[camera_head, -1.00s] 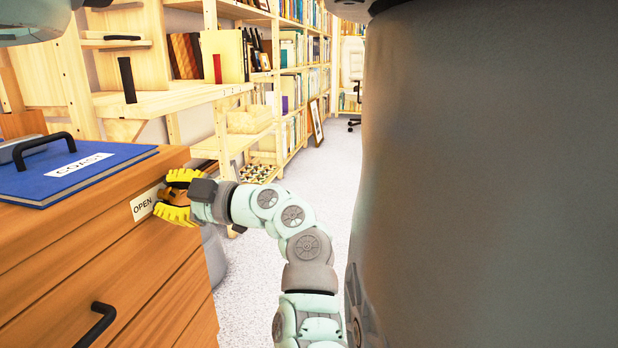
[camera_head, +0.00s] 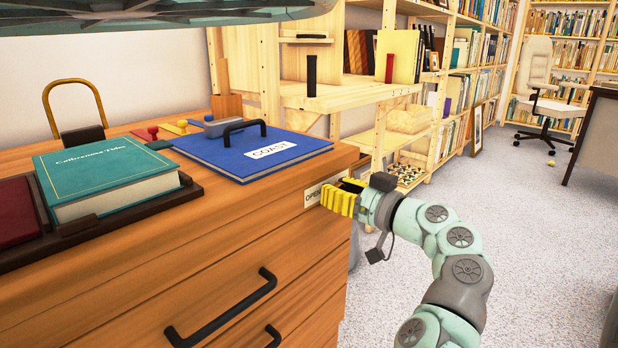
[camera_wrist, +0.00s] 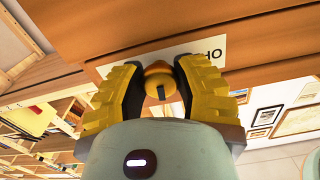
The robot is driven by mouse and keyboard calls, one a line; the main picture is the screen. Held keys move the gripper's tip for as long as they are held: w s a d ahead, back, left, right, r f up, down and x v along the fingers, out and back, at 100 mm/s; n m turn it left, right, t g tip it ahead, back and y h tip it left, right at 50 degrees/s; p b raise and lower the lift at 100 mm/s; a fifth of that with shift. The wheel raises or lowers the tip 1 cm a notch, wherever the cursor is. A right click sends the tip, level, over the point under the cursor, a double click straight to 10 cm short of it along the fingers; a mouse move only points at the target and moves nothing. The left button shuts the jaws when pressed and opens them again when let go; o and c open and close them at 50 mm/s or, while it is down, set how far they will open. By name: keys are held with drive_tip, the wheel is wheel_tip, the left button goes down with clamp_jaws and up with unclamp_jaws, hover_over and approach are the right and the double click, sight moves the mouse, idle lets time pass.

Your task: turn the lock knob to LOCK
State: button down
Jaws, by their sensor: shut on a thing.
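My gripper (camera_head: 340,197), with ribbed yellow fingers, is at the upper right corner of the wooden drawer front. In the wrist view my gripper (camera_wrist: 158,76) is shut on the lock knob, one finger on each side. The knob (camera_wrist: 160,83) is small and yellow-orange with a dark mark on its face. A white label plate (camera_wrist: 205,50) lies behind it; only a few letters show past the right finger. In the head view the label (camera_head: 311,195) shows just left of the fingers, which hide the knob. The knob's exact setting cannot be read.
On the cabinet top (camera_head: 215,215) are a blue COAST book (camera_head: 245,150) with a black handle, a green book (camera_head: 105,172) in a dark tray, and a brass shackle (camera_head: 75,85). A black drawer handle (camera_head: 225,315) juts out below.

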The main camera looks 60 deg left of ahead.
drive_tip(key=m+p, duration=0.3)
drive_tip(key=m, duration=0.2)
drive_tip(key=shift+r+p, duration=0.2)
drive_tip(key=shift+p, duration=0.1)
drive_tip(key=shift+f+m+p, duration=0.1)
drive_tip(key=shift+m+p, duration=0.65)
drive_tip(key=shift+m, duration=0.55)
drive_tip(key=shift+f, duration=0.1)
drive_tip(key=c, duration=0.6)
unclamp_jaws()
drive_tip(key=v, duration=1.2)
